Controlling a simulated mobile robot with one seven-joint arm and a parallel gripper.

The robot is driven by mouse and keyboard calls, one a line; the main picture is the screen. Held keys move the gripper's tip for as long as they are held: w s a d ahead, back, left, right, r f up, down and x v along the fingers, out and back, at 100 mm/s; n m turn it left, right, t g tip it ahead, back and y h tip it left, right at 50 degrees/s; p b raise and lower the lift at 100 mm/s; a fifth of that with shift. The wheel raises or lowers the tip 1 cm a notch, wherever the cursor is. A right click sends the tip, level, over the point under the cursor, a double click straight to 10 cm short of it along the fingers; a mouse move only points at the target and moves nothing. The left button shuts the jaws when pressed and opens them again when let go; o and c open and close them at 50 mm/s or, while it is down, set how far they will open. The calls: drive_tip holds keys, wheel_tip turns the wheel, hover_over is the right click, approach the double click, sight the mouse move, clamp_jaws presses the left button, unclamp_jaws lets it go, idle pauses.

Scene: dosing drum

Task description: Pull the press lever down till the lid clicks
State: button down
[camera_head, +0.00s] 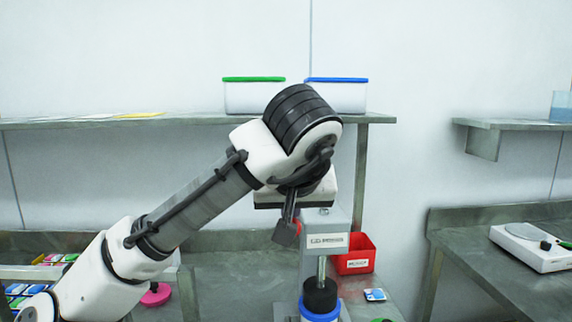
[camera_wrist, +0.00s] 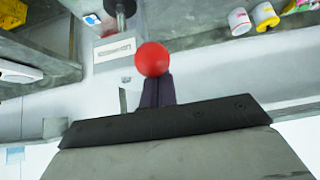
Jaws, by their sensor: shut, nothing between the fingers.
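The press (camera_head: 326,262) stands in the middle of the head view, with a grey labelled head and a thin metal ram. Under the ram is a black round piece (camera_head: 320,295) above a blue ring (camera_head: 319,314). The lever's rod is mostly hidden.
A red bin (camera_head: 354,262) and a small blue-and-white item (camera_head: 374,295) are right of the press. A shelf (camera_head: 190,119) behind holds two white boxes with green (camera_head: 253,98) and blue (camera_head: 345,97) lids. A scale (camera_head: 530,248) sits on the right-hand bench.

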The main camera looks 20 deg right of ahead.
drive_tip(key=shift+f, duration=0.2)
drive_tip(key=shift+r, duration=0.1)
drive_tip(key=w+r+p, duration=0.2)
drive_tip(key=r+p, duration=0.1)
drive_tip(key=w+d+r+p, duration=0.1)
drive_tip(key=shift+r, duration=0.3)
drive_tip(key=w+d+r+p, duration=0.1)
drive_tip(key=w+r+p, duration=0.2)
drive_tip(key=w+p, duration=0.2)
drive_tip(key=shift+w+d, duration=0.3)
drive_tip(key=shift+w, duration=0.3)
drive_tip(key=shift+r+p, duration=0.1)
drive_tip(key=shift+p, duration=0.2)
